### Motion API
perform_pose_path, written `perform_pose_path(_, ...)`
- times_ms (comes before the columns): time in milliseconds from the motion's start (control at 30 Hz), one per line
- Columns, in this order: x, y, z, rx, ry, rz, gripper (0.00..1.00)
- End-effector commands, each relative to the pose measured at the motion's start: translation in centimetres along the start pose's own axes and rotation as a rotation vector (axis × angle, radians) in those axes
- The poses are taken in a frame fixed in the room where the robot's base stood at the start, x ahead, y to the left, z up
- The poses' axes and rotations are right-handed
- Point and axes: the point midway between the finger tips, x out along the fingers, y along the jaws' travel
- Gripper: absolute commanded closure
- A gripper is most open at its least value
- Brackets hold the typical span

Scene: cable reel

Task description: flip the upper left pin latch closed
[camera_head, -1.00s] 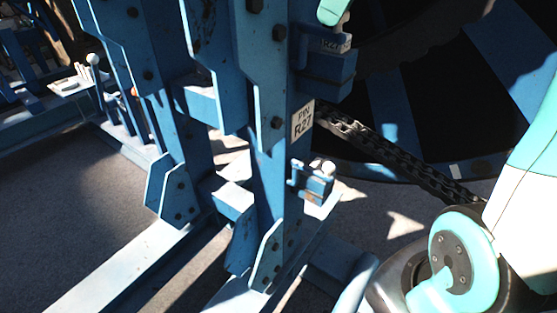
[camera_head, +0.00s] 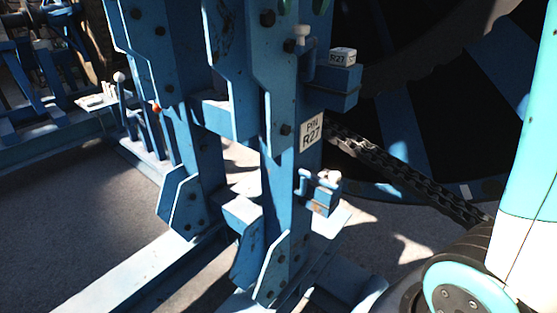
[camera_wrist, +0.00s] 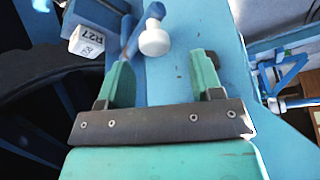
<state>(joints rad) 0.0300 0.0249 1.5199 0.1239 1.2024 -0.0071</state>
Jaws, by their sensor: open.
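The upper pin latch has a white knob (camera_head: 302,33) on a short blue handle standing upright beside the blue post. Right of it is a blue block (camera_head: 335,80) with a white R27 tag (camera_head: 342,56). My gripper (camera_head: 304,5) shows only as two green fingertips at the top edge in the head view, just above the knob. In the wrist view my gripper (camera_wrist: 160,78) is open, with its fingers apart. The white knob (camera_wrist: 153,40) lies ahead of the gap between them; I see no grip on it. The R27 tag (camera_wrist: 87,41) is to its left.
A lower latch (camera_head: 320,188) with a white knob sits on the same post, below a PIN R27 sign (camera_head: 311,132). A chain (camera_head: 410,170) and a large dark reel (camera_head: 420,90) are to the right. My own arm fills the right edge.

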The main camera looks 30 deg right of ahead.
Motion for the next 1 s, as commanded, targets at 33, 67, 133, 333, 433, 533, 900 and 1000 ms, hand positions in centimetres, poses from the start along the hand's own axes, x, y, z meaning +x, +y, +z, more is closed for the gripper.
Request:
perform_pose_path(33, -1.0, 0.0, 0.0, -0.001, 0.005, -0.001, 0.4)
perform_pose_path(67, -1.7, 0.0, -0.1, -0.001, 0.005, -0.001, 0.4)
perform_pose_path(133, -3.2, 0.0, 0.0, -0.001, 0.004, -0.001, 0.4)
perform_pose_path(333, -8.1, 0.0, -0.3, -0.002, 0.001, -0.001, 0.4)
perform_pose_path(433, -10.3, 0.1, -0.3, -0.002, 0.0, -0.002, 0.4)
perform_pose_path(533, -12.1, 0.1, -0.3, -0.001, -0.001, -0.001, 0.4)
perform_pose_path(900, -10.2, -0.7, 1.8, -0.076, -0.019, 0.009, 0.4)
perform_pose_path(1000, -8.6, -1.2, 2.6, -0.113, -0.027, 0.009, 0.4)
